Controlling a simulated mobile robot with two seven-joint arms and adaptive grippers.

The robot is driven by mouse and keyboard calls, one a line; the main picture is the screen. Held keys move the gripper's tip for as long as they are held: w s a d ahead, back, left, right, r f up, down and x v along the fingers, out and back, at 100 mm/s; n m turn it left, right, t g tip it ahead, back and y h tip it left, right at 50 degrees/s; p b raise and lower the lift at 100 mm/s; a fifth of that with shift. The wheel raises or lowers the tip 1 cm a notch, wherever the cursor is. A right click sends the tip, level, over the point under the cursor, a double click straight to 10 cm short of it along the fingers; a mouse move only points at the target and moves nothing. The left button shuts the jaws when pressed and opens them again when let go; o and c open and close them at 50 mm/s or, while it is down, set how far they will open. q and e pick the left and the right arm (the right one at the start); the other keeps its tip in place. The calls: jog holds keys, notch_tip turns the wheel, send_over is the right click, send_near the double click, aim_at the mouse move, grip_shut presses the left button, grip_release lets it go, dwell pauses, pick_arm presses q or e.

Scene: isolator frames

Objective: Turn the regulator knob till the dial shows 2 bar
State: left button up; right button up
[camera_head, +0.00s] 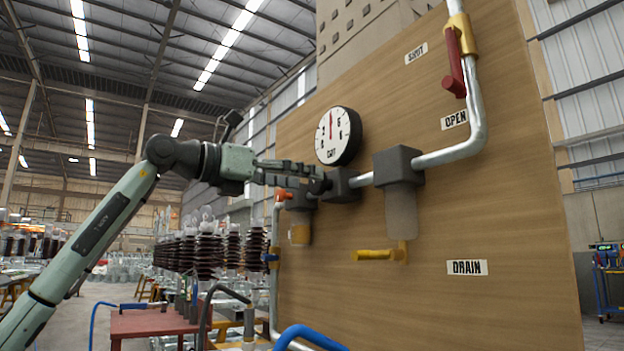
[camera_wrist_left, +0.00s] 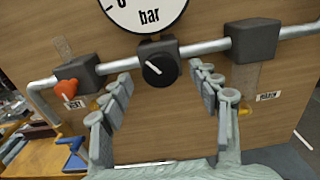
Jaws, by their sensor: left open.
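The round white dial (camera_head: 334,137) is on the wooden board in the head view, with its red needle pointing about straight up, between the 2 on the left and the 6 on the right. Only its lower part, with "bar" (camera_wrist_left: 149,16), shows in the left wrist view. The black regulator knob (camera_wrist_left: 159,69) with a white mark sits below it on a dark block (camera_head: 343,185). My left gripper (camera_head: 318,181) is open, its fingers pointing at the knob. In the left wrist view its fingertips stand on either side of the knob, with visible gaps. My right gripper is not in view.
A grey pipe (camera_head: 453,152) crosses the board. A dark filter block (camera_head: 398,166) is to the right, and an orange-red handle (camera_wrist_left: 66,90) is to the left of the knob. A red lever valve (camera_head: 455,70) stands upper right, and a yellow drain handle (camera_head: 375,254) sits below.

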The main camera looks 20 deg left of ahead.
aim_at(316, 188)
pick_arm(q)
jog(key=shift+x, duration=1.45)
jog(key=c, duration=1.1)
